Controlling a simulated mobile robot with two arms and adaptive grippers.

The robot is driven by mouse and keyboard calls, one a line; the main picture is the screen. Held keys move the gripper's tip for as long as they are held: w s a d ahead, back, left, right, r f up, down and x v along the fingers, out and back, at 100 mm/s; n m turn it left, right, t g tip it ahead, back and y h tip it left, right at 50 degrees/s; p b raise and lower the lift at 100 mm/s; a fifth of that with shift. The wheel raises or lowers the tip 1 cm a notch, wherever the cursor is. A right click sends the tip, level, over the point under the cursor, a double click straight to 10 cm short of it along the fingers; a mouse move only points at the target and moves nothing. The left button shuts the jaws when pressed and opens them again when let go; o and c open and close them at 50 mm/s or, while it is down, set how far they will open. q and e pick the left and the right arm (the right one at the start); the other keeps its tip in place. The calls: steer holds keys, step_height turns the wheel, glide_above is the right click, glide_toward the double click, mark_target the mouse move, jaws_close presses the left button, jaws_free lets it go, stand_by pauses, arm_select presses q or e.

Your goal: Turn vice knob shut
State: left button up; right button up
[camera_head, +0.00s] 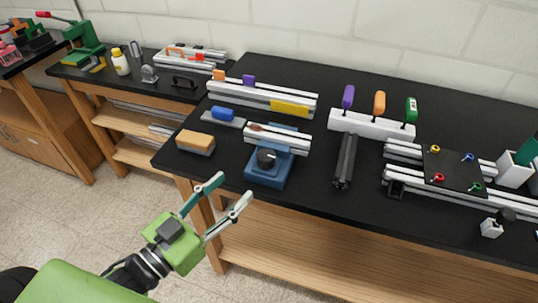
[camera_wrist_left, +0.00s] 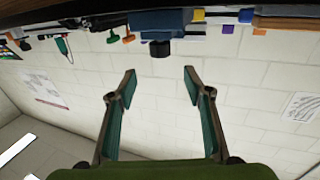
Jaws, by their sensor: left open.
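The blue vice (camera_head: 270,178) stands near the front edge of the black bench, with a grey extrusion bar across its top. Its round black knob (camera_head: 266,157) faces the front. My left gripper (camera_head: 231,190) is open and empty, in front of the bench edge, left of and apart from the vice. In the left wrist view, which is upside down, the black knob (camera_wrist_left: 160,49) shows beyond and between the spread fingers (camera_wrist_left: 159,78). The blue vice (camera_wrist_left: 158,23) is behind it. My right gripper is not in view.
A sponge-like orange and grey block (camera_head: 195,142) lies left of the vice. A blue-handled tool (camera_head: 223,115) is behind it. A dark bar (camera_head: 345,160) lies to the right. Hex drivers stand in a white holder (camera_head: 371,125). The floor in front is clear.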

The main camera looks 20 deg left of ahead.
mark_target(260, 162)
arm_select(q)
steer(key=p+x, duration=0.2)
steer(key=x, duration=1.1)
steer(key=shift+a, duration=0.1)
steer(key=c, duration=1.1)
